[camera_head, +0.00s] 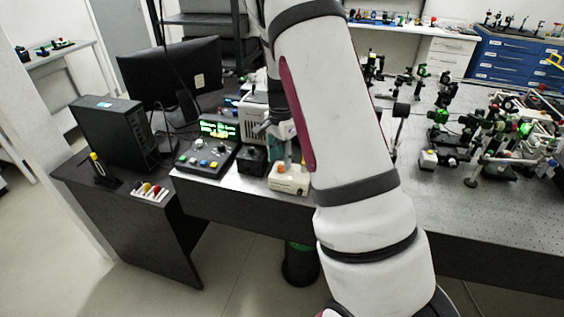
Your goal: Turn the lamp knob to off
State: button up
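A small cream box (288,181) with an orange knob (281,168) on top stands at the front edge of the bench, left of my arm. I cannot tell for sure that this is the lamp knob, nor read its setting. A black control panel (207,157) with a lit green display and several coloured buttons is left of it, with a small dark box between. My arm crosses the middle of the view. Grey parts, possibly of my gripper (276,132), show above the cream box; their fingertips and opening are not clear.
A white vented instrument (254,119) stands behind the boxes. A monitor (172,72) and a black computer case (116,131) are on the left. Dense optics (494,130) cover the right of the perforated bench (440,205); its front right part is clear. A dark bin stands below.

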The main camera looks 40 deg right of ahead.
aim_at(281, 168)
jog(key=shift+f, duration=1.15)
grip_shut()
jog(key=shift+n, duration=0.3)
jog(key=n, duration=0.4)
jog(key=shift+b, duration=0.35)
jog(key=n, duration=0.5)
jog(key=shift+n, duration=0.3)
jog(key=shift+w, duration=0.1)
